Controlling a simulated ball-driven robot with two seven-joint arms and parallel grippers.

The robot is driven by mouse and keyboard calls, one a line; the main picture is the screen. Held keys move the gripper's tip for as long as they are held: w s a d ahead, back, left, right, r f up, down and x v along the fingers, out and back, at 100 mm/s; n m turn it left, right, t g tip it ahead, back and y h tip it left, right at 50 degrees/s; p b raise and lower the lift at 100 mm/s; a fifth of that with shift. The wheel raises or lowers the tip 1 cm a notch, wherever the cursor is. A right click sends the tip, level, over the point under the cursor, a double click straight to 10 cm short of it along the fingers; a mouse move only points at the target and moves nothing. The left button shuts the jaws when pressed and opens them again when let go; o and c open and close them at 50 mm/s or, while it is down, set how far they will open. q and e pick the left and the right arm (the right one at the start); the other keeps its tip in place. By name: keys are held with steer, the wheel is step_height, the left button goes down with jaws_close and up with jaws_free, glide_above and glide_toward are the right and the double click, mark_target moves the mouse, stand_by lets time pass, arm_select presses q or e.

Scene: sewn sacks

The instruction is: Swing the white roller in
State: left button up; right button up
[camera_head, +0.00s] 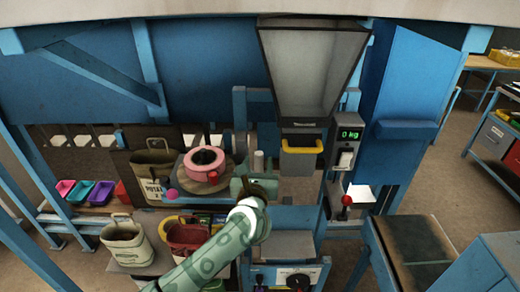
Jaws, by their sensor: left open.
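A pale upright cylinder (258,161), which looks like the white roller, stands just right of the round wooden turntable (187,180). My left gripper (250,184) is just below it in the picture, at the end of my green arm reaching up from the bottom. The gripper is open; its fingers are small and partly hidden by my own wrist. I cannot tell whether they touch the roller. My right gripper is not in view.
A pink pot-like ring (205,160) with a red knob sits on the turntable. A hopper (313,70) hangs above a yellow-handled box (302,155). A scale display (349,133) reads 0 kg. Sacks (127,243) stand at lower left; coloured bins (101,194) line the left.

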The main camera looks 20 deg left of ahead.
mark_target(260, 153)
arm_select(q)
steer(key=w, duration=0.2)
steer(key=w+a, duration=0.1)
steer(key=w, duration=0.2)
steer(key=shift+w, duration=0.15)
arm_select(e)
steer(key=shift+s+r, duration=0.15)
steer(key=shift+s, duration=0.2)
